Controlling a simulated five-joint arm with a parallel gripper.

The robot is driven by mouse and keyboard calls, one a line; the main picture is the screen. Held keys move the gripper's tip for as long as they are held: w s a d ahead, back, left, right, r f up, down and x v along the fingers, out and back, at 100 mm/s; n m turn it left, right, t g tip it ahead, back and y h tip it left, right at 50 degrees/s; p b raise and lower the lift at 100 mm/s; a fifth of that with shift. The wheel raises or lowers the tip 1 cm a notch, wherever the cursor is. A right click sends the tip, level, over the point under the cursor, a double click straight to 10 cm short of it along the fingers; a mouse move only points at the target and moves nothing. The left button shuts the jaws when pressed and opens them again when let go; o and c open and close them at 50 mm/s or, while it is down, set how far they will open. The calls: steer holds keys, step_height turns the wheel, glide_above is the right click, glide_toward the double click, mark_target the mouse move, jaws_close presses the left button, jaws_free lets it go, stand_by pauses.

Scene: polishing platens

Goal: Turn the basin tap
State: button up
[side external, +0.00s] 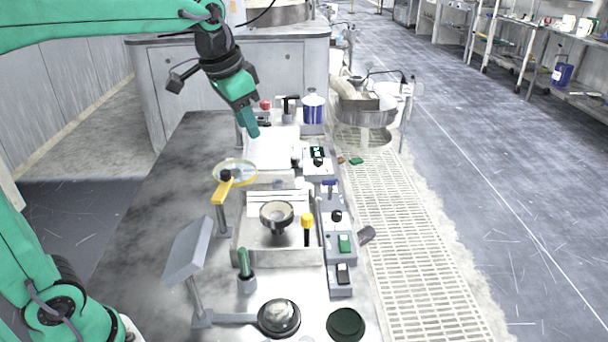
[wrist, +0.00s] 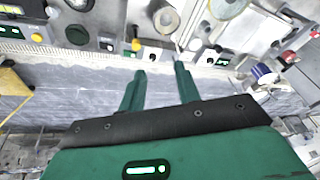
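My gripper (side external: 250,128) hangs in the air above the far part of the bench, pointing down. In the wrist view its two green fingers (wrist: 160,68) are apart with nothing between them. A square steel basin (side external: 241,249) sits mid-bench, with a round bowl (side external: 277,215) in it. A yellow-topped upright handle (side external: 307,221) stands at the basin's right side; it may be the tap, but I cannot be sure. A yellow knob also shows in the wrist view (wrist: 136,45). A black T-shaped fitting (side external: 290,101) stands at the far end. My gripper touches none of these.
A tilted grey panel (side external: 188,250) is nearer. Small switch boxes (side external: 340,243) line the right edge. A blue-and-white container (side external: 313,108) stands at the back. The bench's left side (side external: 160,210) is bare.

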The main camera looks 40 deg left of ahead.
steer(key=w+m, duration=0.1)
steer(key=w, duration=0.7)
steer(key=m+g, duration=0.4)
steer(key=m, duration=0.1)
glide_above(331, 180)
step_height(331, 180, down, 16)
steer(key=shift+r, duration=0.1)
steer(key=shift+f, duration=3.95)
jaws_close()
